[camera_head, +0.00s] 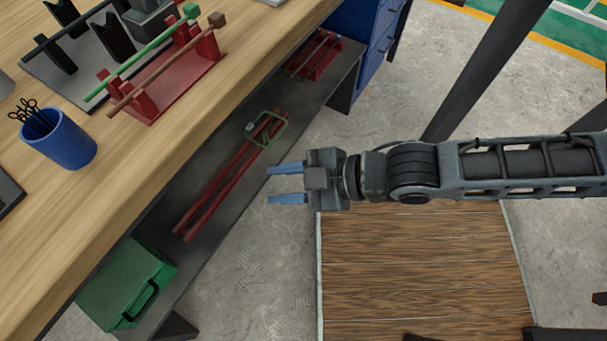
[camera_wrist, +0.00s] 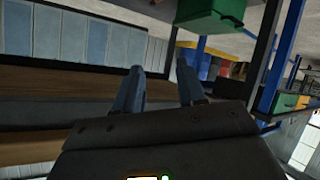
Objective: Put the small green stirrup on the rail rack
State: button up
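A small green stirrup (camera_head: 284,134), a squarish ring, is at the far end of a pair of long red rails (camera_head: 222,190) on the dark lower shelf. I cannot tell whether it rests on the rails or goes around them. These rails look like the rail rack. My gripper (camera_head: 285,184) is open and empty, to the right of the rails and nearer than the stirrup, with blue fingers pointing left towards the shelf. The open fingers also show in the wrist view (camera_wrist: 160,88), with nothing between them; neither stirrup nor rails can be made out there.
The wooden bench top (camera_head: 170,150) overhangs the shelf. On it are a red stand (camera_head: 185,90) with green and brown bars and a blue cup (camera_head: 62,142). A green box (camera_head: 125,285) sits at the shelf's near end, and a small red rack (camera_head: 314,60) at its far end.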

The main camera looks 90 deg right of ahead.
jog(key=s+a+r+m+t+y, duration=0.1)
jog(key=s+a+r+m+t, duration=0.1)
jog(key=r, duration=0.8)
jog(key=shift+s+a+m+t+y, duration=0.35)
jog(key=shift+s+a, duration=0.3)
jog(key=shift+a, duration=0.5)
